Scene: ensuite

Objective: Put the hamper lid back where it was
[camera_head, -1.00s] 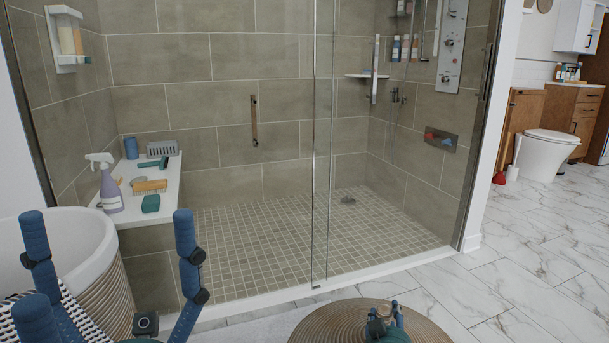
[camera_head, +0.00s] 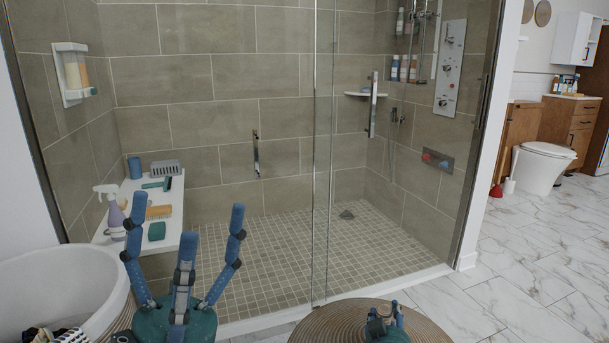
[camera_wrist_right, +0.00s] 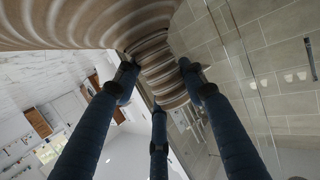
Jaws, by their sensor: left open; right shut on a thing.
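The hamper lid (camera_head: 325,327) is a round, tan, ribbed disc at the bottom centre of the head view. My right gripper (camera_head: 384,312) is over it. In the right wrist view the fingers (camera_wrist_right: 160,88) are closed around the lid's ribbed handle (camera_wrist_right: 160,70), with the lid's underside or top (camera_wrist_right: 80,20) filling the upper left. My left gripper (camera_head: 188,238) is open and empty, its three fingers pointing up in front of the shower bench. A round white-lined container with a tan ribbed outside (camera_head: 70,280), apparently the open hamper, stands at the lower left.
A white bench (camera_head: 172,215) inside the shower carries a purple spray bottle (camera_head: 116,218), brushes and other small items. A glass shower panel (camera_head: 322,150) stands ahead. The marble floor (camera_head: 520,270) at the right is clear, with a toilet (camera_head: 541,168) further back.

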